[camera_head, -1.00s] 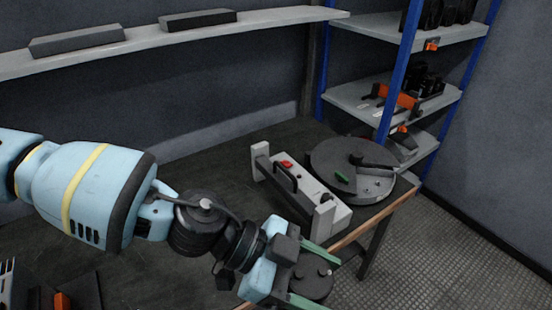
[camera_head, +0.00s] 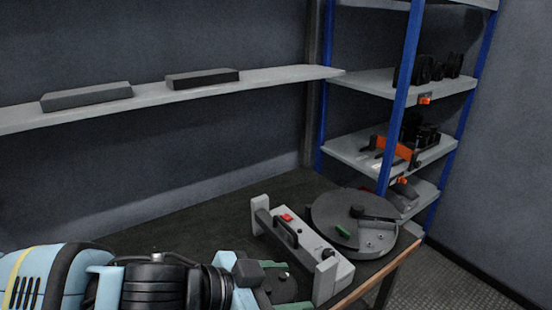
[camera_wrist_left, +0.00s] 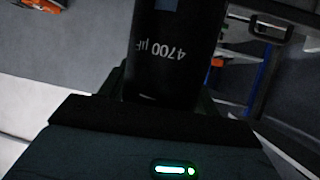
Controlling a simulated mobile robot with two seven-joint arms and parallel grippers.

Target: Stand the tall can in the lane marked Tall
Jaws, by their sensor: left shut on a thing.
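The tall can (camera_wrist_left: 165,50) is black and printed "4700 µF"; it fills the top middle of the left wrist view, and the print is upside down there. My left gripper (camera_head: 291,287) is shut on it. In the head view only the can's dark round top (camera_head: 281,288) shows between the greenish fingers, at the bottom edge. The can's lower part is hidden, so I cannot tell how far it is above the table. No lane marked Tall can be made out in either view. My right gripper is not in view.
A grey unit with a handle and red button (camera_head: 300,240) stands on the dark table (camera_head: 190,225), just right of my gripper. Behind it is a round grey turntable (camera_head: 335,225). A blue-post rack (camera_head: 398,110) stands at the back right, and a wall shelf (camera_head: 210,88) at the back left.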

